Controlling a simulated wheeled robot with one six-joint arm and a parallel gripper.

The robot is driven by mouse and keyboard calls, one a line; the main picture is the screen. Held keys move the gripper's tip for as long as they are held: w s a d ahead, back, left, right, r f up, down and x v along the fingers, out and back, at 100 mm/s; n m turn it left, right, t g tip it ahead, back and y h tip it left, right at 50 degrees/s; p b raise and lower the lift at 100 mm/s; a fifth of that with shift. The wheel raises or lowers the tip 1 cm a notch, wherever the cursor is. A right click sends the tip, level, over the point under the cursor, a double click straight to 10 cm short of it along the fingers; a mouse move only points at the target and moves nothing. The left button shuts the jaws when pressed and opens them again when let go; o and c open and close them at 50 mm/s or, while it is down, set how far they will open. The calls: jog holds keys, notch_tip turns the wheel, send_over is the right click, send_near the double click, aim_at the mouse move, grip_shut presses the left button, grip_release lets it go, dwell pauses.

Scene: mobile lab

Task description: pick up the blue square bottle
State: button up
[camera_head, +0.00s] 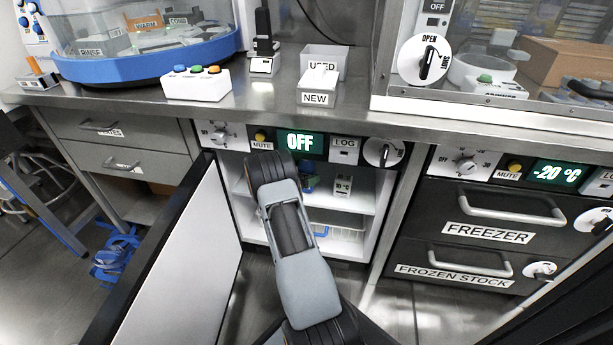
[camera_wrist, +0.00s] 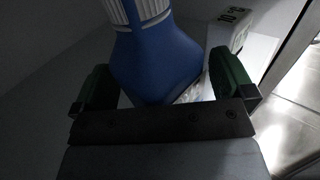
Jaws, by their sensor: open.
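The blue square bottle (camera_wrist: 155,62) with a white ribbed cap fills the upper middle of the wrist view. My gripper (camera_wrist: 164,82) is open, with one green finger to each side of the bottle. The bottle stands between the fingers, and a gap shows on the right side; whether the left finger touches it I cannot tell. Its lower part is hidden by my gripper's body. In the head view a small blue patch of the bottle (camera_head: 309,183) shows inside the open cabinet, mostly hidden behind my arm.
A white box marked 10 °C (camera_head: 343,187) stands on the same shelf, right of the bottle; it also shows in the wrist view (camera_wrist: 230,30). The cabinet door (camera_head: 180,255) stands open at the left. A wire rack (camera_head: 345,232) sits on the lower level. Freezer drawers (camera_head: 490,232) are at the right.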

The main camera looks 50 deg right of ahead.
jog(key=c, duration=1.2)
jog(key=shift+o, duration=0.2)
jog(key=shift+r, duration=0.1)
